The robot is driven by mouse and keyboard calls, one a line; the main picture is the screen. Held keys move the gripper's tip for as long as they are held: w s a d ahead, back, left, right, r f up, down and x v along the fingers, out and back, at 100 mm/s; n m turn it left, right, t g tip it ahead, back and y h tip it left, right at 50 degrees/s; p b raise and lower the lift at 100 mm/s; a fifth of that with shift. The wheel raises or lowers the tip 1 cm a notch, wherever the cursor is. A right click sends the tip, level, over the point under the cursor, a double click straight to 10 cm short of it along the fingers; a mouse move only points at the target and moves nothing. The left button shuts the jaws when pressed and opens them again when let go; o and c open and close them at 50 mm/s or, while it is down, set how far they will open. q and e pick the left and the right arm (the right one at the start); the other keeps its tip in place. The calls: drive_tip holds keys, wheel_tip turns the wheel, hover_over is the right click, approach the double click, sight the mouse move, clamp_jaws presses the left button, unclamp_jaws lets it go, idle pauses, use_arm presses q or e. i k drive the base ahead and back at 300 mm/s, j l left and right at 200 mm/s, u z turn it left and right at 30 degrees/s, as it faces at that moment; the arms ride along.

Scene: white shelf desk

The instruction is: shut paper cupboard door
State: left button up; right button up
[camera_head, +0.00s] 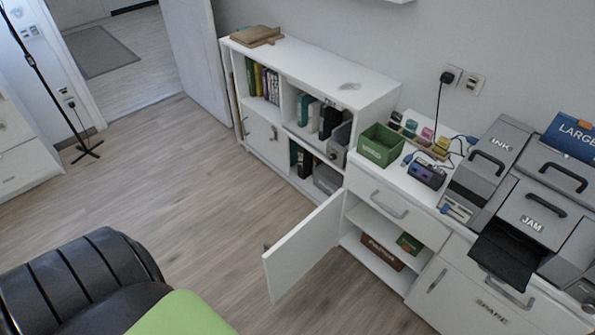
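The paper cupboard door (303,247) is a white panel standing wide open. It swings out from the left side of the cupboard under the drawer and reaches over the wooden floor. A small dark handle (267,246) shows at its free edge. The open cupboard (372,226) has a shelf inside, with a brown labelled box (383,252) and a green box (409,243) low down. No object shows between the door and the cupboard opening. Neither of my grippers is in view.
A closed drawer (397,204) sits above the cupboard. A grey printer (527,217) stands to the right, its black tray sticking out. A white bookshelf (335,72) is behind left. A black ribbed form (80,275) fills the lower left. The floor (170,190) left of the door is clear.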

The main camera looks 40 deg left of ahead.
sight(285, 263)
drive_tip(key=j+z, duration=0.1)
drive_tip(key=j, duration=0.3)
drive_tip(key=k+j+z, duration=0.1)
drive_tip(key=j, duration=0.3)
drive_tip(key=k+j, duration=0.1)
drive_tip(key=j, duration=0.35)
drive_tip(key=k+j+z, duration=0.15)
drive_tip(key=j, duration=0.25)
drive_tip(key=j+z, duration=0.1)
drive_tip(key=j, duration=0.3)
drive_tip(key=k+j+z, duration=0.1)
drive_tip(key=j, duration=0.3)
